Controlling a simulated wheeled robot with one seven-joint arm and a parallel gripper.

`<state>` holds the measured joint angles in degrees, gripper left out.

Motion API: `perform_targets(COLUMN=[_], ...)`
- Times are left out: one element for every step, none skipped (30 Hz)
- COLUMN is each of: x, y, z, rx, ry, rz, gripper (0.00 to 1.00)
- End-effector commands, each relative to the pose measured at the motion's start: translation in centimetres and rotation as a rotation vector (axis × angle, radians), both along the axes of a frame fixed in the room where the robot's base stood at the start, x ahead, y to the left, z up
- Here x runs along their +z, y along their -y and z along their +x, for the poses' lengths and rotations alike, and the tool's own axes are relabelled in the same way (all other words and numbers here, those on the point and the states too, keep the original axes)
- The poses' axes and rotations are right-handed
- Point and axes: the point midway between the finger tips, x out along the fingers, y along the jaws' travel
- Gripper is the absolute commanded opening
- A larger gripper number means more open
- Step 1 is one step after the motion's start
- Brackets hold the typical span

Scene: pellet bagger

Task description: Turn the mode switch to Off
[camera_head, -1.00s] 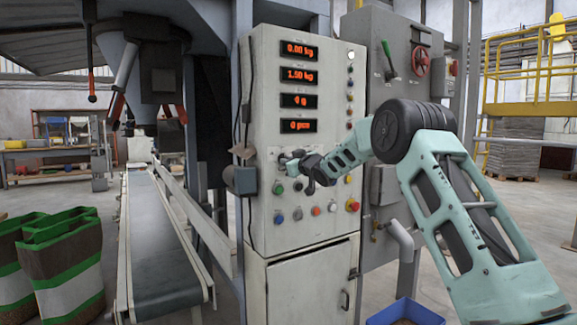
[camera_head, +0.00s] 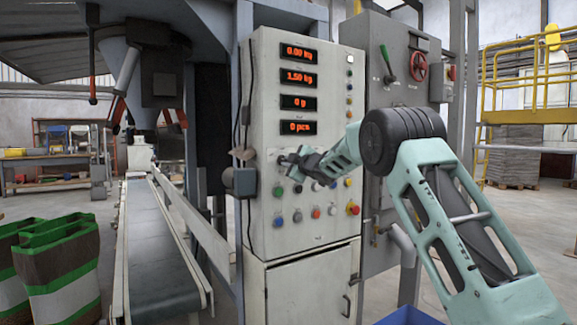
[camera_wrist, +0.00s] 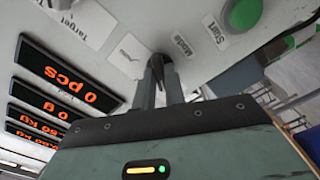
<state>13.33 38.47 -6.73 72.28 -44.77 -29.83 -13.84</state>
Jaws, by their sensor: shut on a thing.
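The mode switch (camera_wrist: 158,59) is a small dark knob on the pale panel, with a "Mode" label beside it in the wrist view. My gripper (camera_wrist: 163,72) is shut on this knob, with one finger on each side of it. The fingers hide part of the knob, so I cannot tell which position it points to. In the head view my gripper (camera_head: 284,159) reaches the control cabinet just below the red displays, and the switch cannot be made out there.
The control cabinet (camera_head: 300,216) has several buttons below my gripper, including a red knob (camera_head: 353,209). A green Start button (camera_wrist: 243,14) is near the switch. A grey box (camera_head: 241,181) juts from the cabinet's left edge. A conveyor (camera_head: 155,245) runs at left.

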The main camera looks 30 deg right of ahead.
Motion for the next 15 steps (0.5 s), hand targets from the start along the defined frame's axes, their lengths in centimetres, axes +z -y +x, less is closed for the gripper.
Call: perform_targets(x=[-0.20,-0.19,-0.18,-0.17,-0.16,-0.16,-0.16,-0.16,-0.16,-0.16,-0.16,-0.16,-0.16,-0.16,-0.16], y=[0.03,0.04,0.04,0.04,0.04,0.04,0.04,0.05,0.05,0.05,0.05,0.05,0.05,0.05,0.05], z=[-0.01,-0.01,-0.01,-0.01,-0.01,-0.01,-0.01,-0.01,-0.01,-0.01,-0.01,-0.01,-0.01,-0.01,-0.01], rx=[-0.001,-0.001,-0.001,-0.001,-0.001,-0.001,-0.001,-0.001,-0.001,-0.001,-0.001,-0.001,-0.001,-0.001,-0.001], ry=[-0.002,-0.002,-0.002,-0.002,-0.002,-0.002,-0.002,-0.002,-0.002,-0.002,-0.002,-0.002,-0.002,-0.002,-0.002], rz=[-0.011,-0.016,-0.022,-0.026,-0.029,-0.032,-0.033,-0.034,-0.035,-0.035,-0.035,-0.035,-0.035,-0.035,-0.035], gripper=[0.00,0.00,0.00,0.00,0.00,0.00,0.00,0.00,0.00,0.00,0.00,0.00,0.00,0.00,0.00])
